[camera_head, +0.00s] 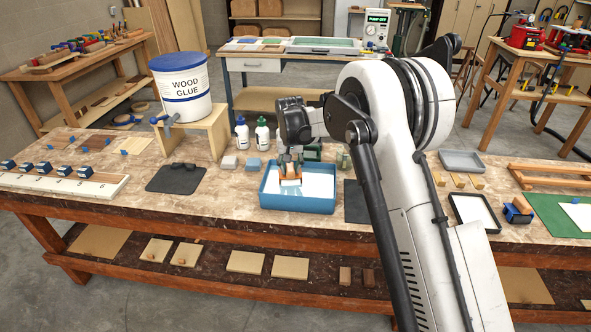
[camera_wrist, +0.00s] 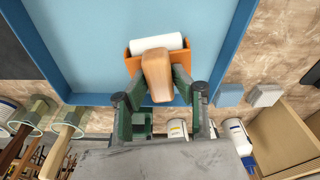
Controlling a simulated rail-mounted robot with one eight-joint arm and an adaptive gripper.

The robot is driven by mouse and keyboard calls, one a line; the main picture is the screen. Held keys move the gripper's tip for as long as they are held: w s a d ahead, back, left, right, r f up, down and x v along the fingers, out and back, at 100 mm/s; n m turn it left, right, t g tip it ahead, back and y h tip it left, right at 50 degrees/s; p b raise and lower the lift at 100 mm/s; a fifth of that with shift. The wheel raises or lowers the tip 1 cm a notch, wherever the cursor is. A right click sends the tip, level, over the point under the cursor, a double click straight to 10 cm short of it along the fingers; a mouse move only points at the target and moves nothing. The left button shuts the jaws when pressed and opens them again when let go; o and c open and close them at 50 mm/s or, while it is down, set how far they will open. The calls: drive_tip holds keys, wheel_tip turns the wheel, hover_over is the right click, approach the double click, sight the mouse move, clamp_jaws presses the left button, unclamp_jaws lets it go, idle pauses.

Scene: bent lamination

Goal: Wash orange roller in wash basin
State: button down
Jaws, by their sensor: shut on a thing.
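The blue wash basin (camera_head: 297,205) stands on the workbench with pale liquid or a light floor inside. My gripper (camera_head: 290,160) reaches down over the basin from behind. In the wrist view my gripper (camera_wrist: 160,85) is shut on the wooden handle of the orange roller (camera_wrist: 133,62). The roller has an orange frame and a white cylinder, and it lies within the basin's outline (camera_wrist: 75,98). In the head view the orange roller (camera_head: 290,182) shows low inside the basin. I cannot tell whether it touches the basin floor.
A wood glue bucket (camera_head: 182,90) stands on a small wooden stand to the left. Bottles (camera_head: 262,134) and small blocks (camera_head: 253,164) stand behind the basin. A dark mat (camera_head: 176,178) lies left of it. A white-filled tray (camera_head: 474,212) is at the right.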

drive_tip(key=shift+d, duration=0.1)
drive_tip(key=shift+s+d+b, duration=0.2)
drive_tip(key=shift+d+b, duration=0.65)
drive_tip(key=shift+d, duration=2.1)
drive_tip(key=shift+a+r, duration=0.1)
drive_tip(key=shift+r, duration=0.05)
drive_tip(key=shift+a+r+p, duration=0.35)
drive_tip(key=shift+a+r, duration=0.15)
drive_tip(key=shift+r, duration=0.5)
drive_tip(key=shift+a+r+p, duration=0.35)
drive_tip(key=shift+a+r, duration=0.1)
drive_tip(key=shift+r, duration=0.6)
drive_tip(key=shift+a+r+p, duration=0.35)
drive_tip(key=shift+a+r, duration=0.15)
drive_tip(key=shift+r, duration=0.5)
drive_tip(key=shift+w+r, duration=0.1)
wheel_tip(320, 180, up, 5)
drive_tip(key=shift+f+p, duration=0.1)
drive_tip(key=shift+p, duration=0.8)
